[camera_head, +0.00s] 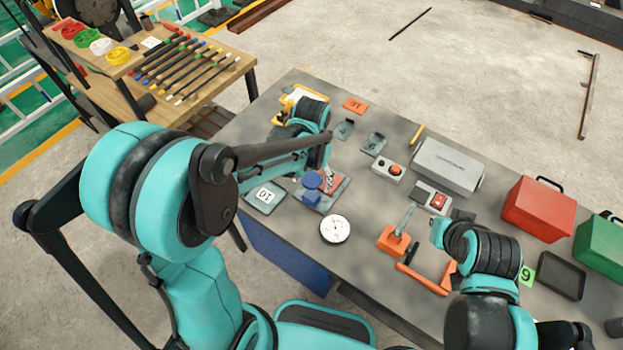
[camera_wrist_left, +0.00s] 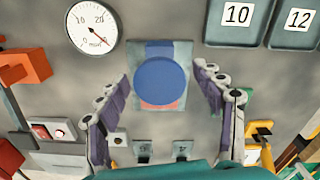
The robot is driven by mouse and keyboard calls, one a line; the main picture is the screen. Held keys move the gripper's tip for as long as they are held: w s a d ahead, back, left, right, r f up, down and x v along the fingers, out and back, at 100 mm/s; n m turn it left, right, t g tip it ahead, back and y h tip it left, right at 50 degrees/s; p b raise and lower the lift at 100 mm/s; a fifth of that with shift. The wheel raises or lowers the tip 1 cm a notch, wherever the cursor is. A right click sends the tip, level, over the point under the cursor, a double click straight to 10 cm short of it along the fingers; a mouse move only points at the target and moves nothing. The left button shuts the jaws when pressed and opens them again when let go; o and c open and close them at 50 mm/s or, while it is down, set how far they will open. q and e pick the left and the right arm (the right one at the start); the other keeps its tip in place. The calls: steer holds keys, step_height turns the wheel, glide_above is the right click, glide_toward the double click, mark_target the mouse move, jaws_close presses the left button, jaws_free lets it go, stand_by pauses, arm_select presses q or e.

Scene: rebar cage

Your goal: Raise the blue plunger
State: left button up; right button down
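The blue plunger (camera_head: 312,180) stands on a small grey plate with a blue block and a red part, near the table's left front. In the left wrist view its round blue top (camera_wrist_left: 160,82) faces the camera, with the plate (camera_wrist_left: 178,50) beneath. My left gripper (camera_wrist_left: 158,78) is open, its two fingers spread on either side of the plunger with clear gaps. In the head view my left arm hides most of that gripper. My right gripper (camera_head: 437,232) is by the orange lever device; its fingers are too hidden to read.
A round dial gauge (camera_head: 335,229) lies beside the plunger's plate. A tray marked 10 (camera_head: 265,196) lies on its left.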

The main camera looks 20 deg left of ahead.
arm_select(q)
steer(key=shift+r, duration=0.1)
step_height(320, 180, up, 12)
stand_by(0.5)
stand_by(0.4)
steer(key=s+a+f+n+t+b, duration=0.1)
steer(key=s+a+f+t+b, duration=0.3)
steer(key=s+f+t+b, duration=0.3)
steer(key=s+f, duration=0.1)
steer(key=s, duration=0.2)
steer(key=shift+s+a+f, duration=0.15)
steer(key=shift+a+f, duration=0.25)
